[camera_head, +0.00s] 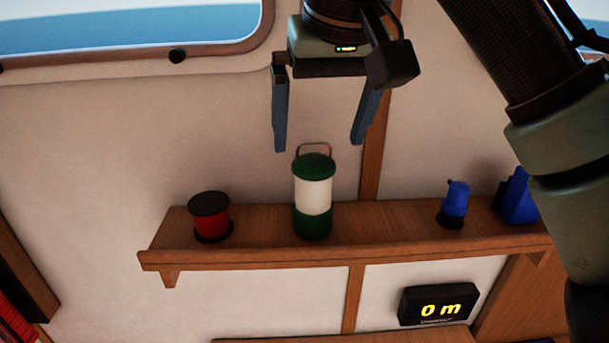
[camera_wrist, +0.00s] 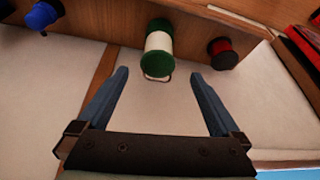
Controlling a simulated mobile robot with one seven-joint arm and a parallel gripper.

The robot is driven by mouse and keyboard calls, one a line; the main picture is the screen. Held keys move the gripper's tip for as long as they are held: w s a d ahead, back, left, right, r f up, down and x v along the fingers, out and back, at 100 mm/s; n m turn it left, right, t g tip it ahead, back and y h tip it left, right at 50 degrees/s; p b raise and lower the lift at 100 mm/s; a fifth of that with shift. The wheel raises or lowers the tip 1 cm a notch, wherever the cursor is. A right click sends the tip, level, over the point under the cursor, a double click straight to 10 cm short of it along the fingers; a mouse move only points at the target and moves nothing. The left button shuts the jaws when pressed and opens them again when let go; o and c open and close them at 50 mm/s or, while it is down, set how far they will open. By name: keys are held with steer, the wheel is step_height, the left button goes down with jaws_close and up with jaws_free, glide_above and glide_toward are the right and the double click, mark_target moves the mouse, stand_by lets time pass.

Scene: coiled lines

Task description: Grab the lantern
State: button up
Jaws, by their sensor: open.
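The lantern (camera_head: 313,196) stands upright on a wooden wall shelf (camera_head: 370,238) in the head view. It has a green top, a white middle, a green base and a thin wire handle. My gripper (camera_head: 320,146) hangs above it, fingers pointing down and apart, with nothing between them. In the wrist view the lantern (camera_wrist: 158,46) lies ahead of the fingertips of my gripper (camera_wrist: 160,76), roughly centred between them. The wire handle is near the level of the tips. I cannot tell the exact depth between fingers and lantern.
A red spool (camera_head: 211,217) with black ends stands left of the lantern. A small blue object (camera_head: 455,203) and a larger blue one (camera_head: 518,199) stand to the right. A window (camera_head: 130,28) is upper left.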

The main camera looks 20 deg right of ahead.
mark_target(320, 167)
steer(key=x, duration=0.2)
steer(key=p+x, duration=0.1)
steer(key=x, duration=0.4)
steer(key=shift+s+d+f, duration=0.2)
steer(key=shift+d+f, duration=0.05)
steer(key=shift+d, duration=0.1)
steer(key=shift+w+f+p, duration=0.15)
steer(key=shift+f+p, duration=0.3)
steer(key=shift+p, duration=0.4)
steer(key=shift+p+x, duration=1.05)
steer(key=shift+x, duration=1.1)
steer(key=shift+a, duration=0.15)
jaws_close()
